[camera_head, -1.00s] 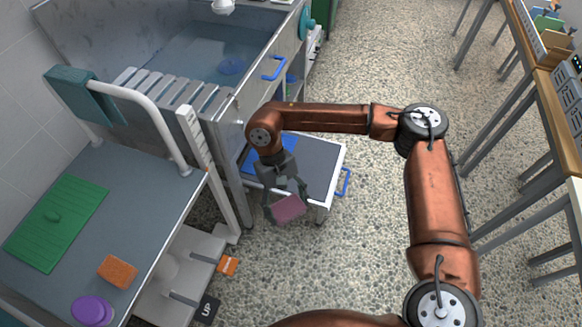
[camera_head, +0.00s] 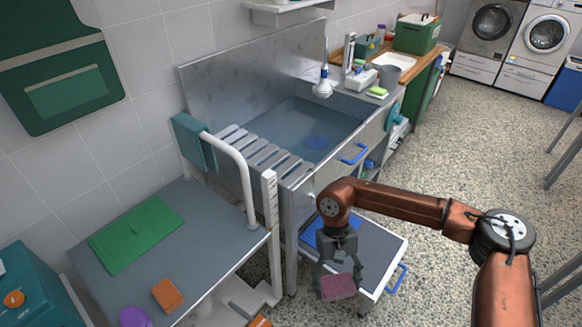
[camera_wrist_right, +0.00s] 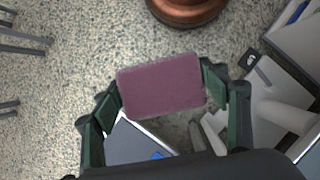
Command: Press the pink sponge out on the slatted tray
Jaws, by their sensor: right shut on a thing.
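The pink sponge (camera_head: 338,286) is held between the fingertips of my right gripper (camera_head: 339,278). My right gripper is shut on it from both sides. In the right wrist view the sponge (camera_wrist_right: 162,86) spans the gap between the fingers (camera_wrist_right: 162,95) and looks flat and dull pink. The slatted tray (camera_head: 268,159) of grey slats lies across the near end of the water-filled tub. The gripper and sponge are to the right of the tray in the picture, nearer the camera, in front of a low cart. My left gripper is not in view.
The tub (camera_head: 318,122) holds water and a blue round thing. A grey table (camera_head: 205,225) with a white rail (camera_head: 240,178), green mat (camera_head: 137,234) and orange sponge (camera_head: 167,295) stands left. A low cart (camera_head: 378,240) with a blue cloth stands behind the gripper.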

